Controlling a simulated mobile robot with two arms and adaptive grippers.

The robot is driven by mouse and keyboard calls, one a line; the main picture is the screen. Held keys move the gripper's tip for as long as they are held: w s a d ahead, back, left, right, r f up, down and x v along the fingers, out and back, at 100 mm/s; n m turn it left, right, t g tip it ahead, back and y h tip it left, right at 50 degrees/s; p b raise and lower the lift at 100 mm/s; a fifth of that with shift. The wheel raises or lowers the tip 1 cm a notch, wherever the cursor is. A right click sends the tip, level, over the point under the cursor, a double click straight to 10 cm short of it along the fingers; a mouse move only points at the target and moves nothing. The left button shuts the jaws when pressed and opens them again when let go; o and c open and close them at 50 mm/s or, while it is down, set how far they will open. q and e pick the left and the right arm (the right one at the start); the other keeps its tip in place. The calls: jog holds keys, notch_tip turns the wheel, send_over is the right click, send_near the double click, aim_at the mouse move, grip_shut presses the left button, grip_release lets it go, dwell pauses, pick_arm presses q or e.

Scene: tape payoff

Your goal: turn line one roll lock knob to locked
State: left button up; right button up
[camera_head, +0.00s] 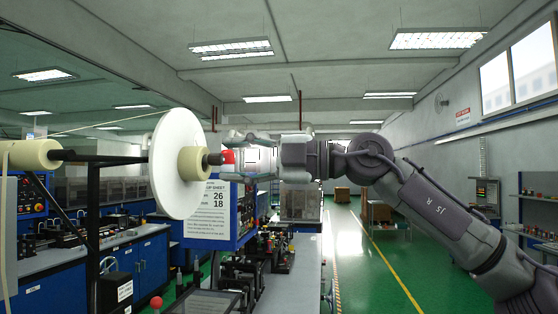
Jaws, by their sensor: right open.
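A red knob (228,157) sits at the end of a dark shaft on the roll hub, in front of a large white disc (175,165) with a cream core (192,164). My right gripper (236,155) comes in from the right, level with the knob. Its jaws are open, with the fingers pointing left toward the knob, which shows between them. I cannot tell whether the fingers touch it. The knob's lock marking is too small to read. My left gripper is not in view.
A second cream roll (32,154) is on a dark bar at the left. A blue panel with a printed sheet (208,212) stands just below the knob. Blue workbenches (140,262) line the left side. The green floor (375,270) at the right is mostly clear.

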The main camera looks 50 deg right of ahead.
jog(key=v, duration=1)
jog(key=shift+s+d, duration=0.1)
jog(key=shift+d, duration=0.05)
